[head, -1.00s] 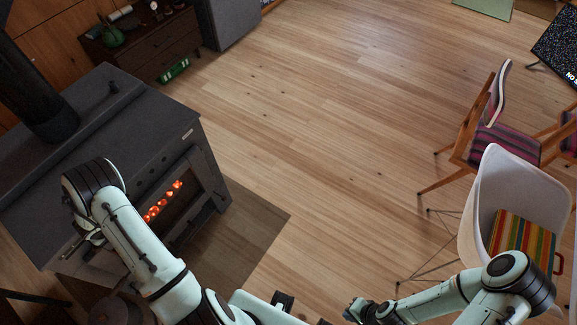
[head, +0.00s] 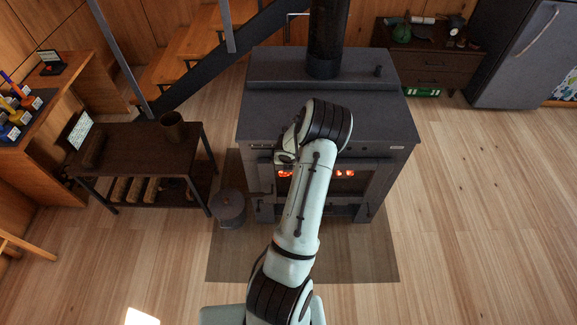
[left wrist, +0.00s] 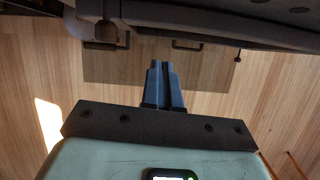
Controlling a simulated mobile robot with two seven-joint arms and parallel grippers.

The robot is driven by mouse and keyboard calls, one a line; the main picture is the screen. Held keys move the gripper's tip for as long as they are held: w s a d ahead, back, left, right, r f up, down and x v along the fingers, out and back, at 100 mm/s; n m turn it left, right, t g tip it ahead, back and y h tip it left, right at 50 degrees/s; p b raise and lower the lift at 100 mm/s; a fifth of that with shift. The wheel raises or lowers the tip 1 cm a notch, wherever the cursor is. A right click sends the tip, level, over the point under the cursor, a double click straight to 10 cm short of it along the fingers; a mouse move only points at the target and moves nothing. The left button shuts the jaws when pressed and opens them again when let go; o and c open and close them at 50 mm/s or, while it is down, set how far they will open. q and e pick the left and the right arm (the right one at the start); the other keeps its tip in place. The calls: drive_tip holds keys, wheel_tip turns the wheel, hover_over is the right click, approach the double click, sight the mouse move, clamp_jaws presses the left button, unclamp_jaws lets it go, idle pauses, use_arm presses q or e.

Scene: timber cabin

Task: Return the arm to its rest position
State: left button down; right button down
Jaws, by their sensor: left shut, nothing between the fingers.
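My left arm (head: 305,205) reaches up in the middle of the head view, its bent wrist raised in front of the wood stove (head: 385,130). Its gripper is mostly hidden behind the wrist in the head view. In the left wrist view the left gripper (left wrist: 163,66) shows its two dark fingers together, with nothing between them. The fingers stand over the dark floor mat and touch nothing that I can see. My right arm and gripper are out of view.
The stove has glowing embers behind its door. A dark pot (head: 229,207) stands on the floor at its left, on the mat (head: 350,262). A low dark table (head: 140,145) is further left, with stairs behind. Bare wooden floor (head: 475,210) lies open to the right.

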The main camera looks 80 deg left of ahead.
use_arm(q)
drive_tip(key=v, duration=0.2)
drive_tip(key=shift+s+d+r, duration=0.1)
drive_tip(key=shift+d+r, duration=0.1)
drive_tip(key=shift+r, duration=0.15)
drive_tip(key=w+d+f+n+t+h, duration=0.1)
drive_tip(key=w+d+f+n+h, duration=0.1)
drive_tip(key=w+d+f+n, duration=0.5)
drive_tip(key=w+d+f+n+h, duration=0.1)
drive_tip(key=w+d, duration=0.4)
drive_tip(key=d, duration=0.6)
drive_tip(key=w+d+f+n+t+h, duration=0.1)
drive_tip(key=w+d+f+n+h, duration=0.1)
drive_tip(key=w+d+f+n, duration=0.5)
drive_tip(key=s+d+n+g+h, duration=0.1)
drive_tip(key=s+d+n, duration=0.2)
drive_tip(key=d, duration=1)
drive_tip(key=s+d+r+n+g+h, duration=0.1)
drive_tip(key=s+d+n, duration=0.3)
drive_tip(key=d, duration=1)
drive_tip(key=shift+n+g+h, duration=0.5)
drive_tip(key=shift+n+g, duration=0.1)
drive_tip(key=shift+n, duration=0.5)
drive_tip(key=shift+s, duration=0.15)
